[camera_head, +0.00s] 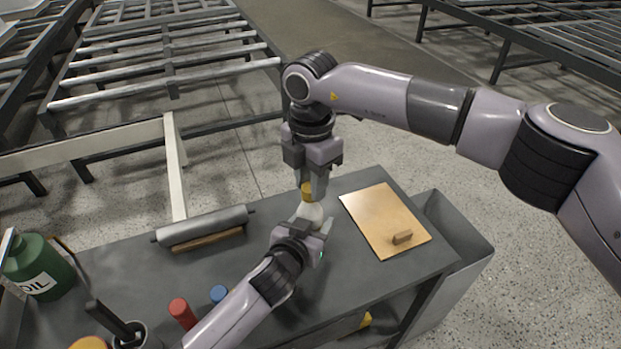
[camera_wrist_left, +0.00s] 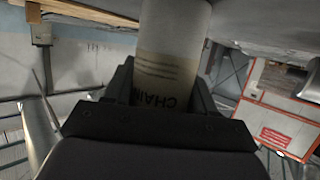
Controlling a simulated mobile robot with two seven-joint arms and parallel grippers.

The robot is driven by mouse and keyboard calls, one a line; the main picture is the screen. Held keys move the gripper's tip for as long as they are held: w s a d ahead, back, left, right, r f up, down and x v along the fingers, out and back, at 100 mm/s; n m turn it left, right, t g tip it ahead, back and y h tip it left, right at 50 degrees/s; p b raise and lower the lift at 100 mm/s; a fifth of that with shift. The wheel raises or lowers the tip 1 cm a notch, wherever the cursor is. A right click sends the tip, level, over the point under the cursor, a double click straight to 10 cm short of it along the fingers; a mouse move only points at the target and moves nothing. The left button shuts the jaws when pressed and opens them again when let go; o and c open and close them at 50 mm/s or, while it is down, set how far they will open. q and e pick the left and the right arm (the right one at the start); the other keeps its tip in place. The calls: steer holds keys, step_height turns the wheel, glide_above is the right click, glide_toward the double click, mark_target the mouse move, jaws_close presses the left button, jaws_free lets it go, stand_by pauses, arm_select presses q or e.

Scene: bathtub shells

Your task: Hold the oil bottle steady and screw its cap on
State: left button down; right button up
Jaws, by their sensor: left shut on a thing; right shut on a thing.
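In the left wrist view the bottle (camera_wrist_left: 172,40) shows a beige label with dark letters. My left gripper (camera_head: 311,226) is shut around the bottle's body; in its wrist view the fingers (camera_wrist_left: 163,88) lie on both sides of it. The yellow cap (camera_head: 306,190) is right above the bottle, between the fingertips of my right gripper (camera_head: 314,183), which points down from above. The fingers partly hide the cap, and I cannot tell whether it is threaded on.
A tan board (camera_head: 378,215) with a small wooden block (camera_head: 402,237) lies right of the bottle. A grey roller (camera_head: 205,226) lies to the left. A grey bin (camera_head: 462,250) adjoins the right end.

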steer(key=m, duration=1)
steer(key=shift+s, duration=0.1)
steer(key=o, duration=1.1)
steer(key=shift+c, duration=0.2)
step_height(320, 180, up, 12)
arm_select(q)
steer(key=shift+c, duration=1.4)
jaws_free()
